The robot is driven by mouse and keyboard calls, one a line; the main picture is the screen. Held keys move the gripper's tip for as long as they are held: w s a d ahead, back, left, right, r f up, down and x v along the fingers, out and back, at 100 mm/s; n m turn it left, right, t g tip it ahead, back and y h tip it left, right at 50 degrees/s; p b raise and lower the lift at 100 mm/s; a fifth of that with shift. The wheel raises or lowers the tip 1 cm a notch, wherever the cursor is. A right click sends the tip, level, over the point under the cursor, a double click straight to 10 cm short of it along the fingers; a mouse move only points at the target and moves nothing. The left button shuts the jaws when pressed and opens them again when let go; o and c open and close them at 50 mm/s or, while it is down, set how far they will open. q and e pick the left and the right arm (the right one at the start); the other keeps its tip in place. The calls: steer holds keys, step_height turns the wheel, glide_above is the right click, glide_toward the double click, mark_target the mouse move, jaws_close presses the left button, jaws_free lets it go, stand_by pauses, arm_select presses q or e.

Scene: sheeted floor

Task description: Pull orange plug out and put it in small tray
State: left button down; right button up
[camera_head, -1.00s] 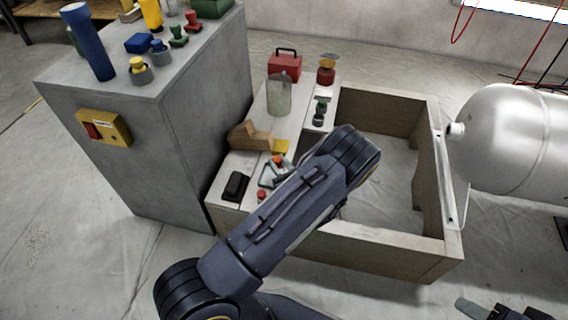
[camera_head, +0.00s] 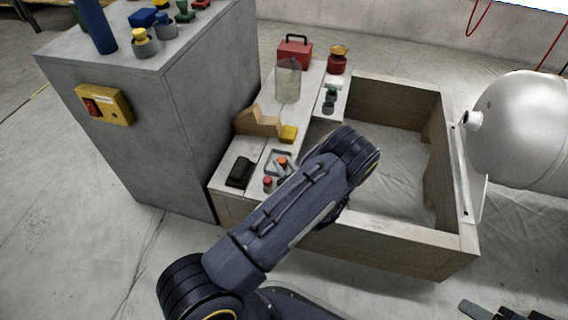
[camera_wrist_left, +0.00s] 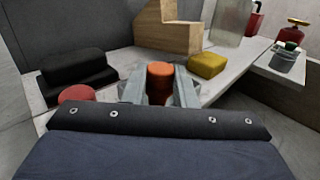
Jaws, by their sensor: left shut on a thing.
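The orange plug (camera_head: 283,161) shows by the near end of the pale bench, beside the forearm of my left arm. In the left wrist view the orange plug (camera_wrist_left: 160,82) stands upright between the grey fingers of my left gripper (camera_wrist_left: 159,91), which is shut on it. In the head view my left gripper (camera_head: 281,167) is mostly hidden by my arm. A light grey frame shape lies around the plug there; I cannot tell whether it is the small tray or my fingers. Part of my right gripper (camera_head: 490,311) shows at the bottom right edge.
A red-topped plug (camera_wrist_left: 77,94) and a black block (camera_wrist_left: 75,69) are left of my fingers. A yellow block (camera_wrist_left: 207,65) and a wooden stepped block (camera_wrist_left: 168,28) are behind. Farther are a clear container (camera_head: 288,80) and a red box (camera_head: 294,51). A grey cabinet (camera_head: 185,120) stands left.

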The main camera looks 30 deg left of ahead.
arm_select(q)
steer(key=shift+f+b, duration=0.5)
steer(key=shift+f, duration=0.15)
stand_by(0.3)
steer(key=c, duration=1.1)
jaws_free()
steer(key=shift+d, duration=0.1)
steer(key=p+v, duration=0.2)
steer(key=v, duration=0.5)
steer(key=shift+s+d+p, duration=0.2)
steer(key=shift+d+p, duration=0.1)
steer(key=shift+p, duration=0.05)
steer(key=shift+d, duration=0.1)
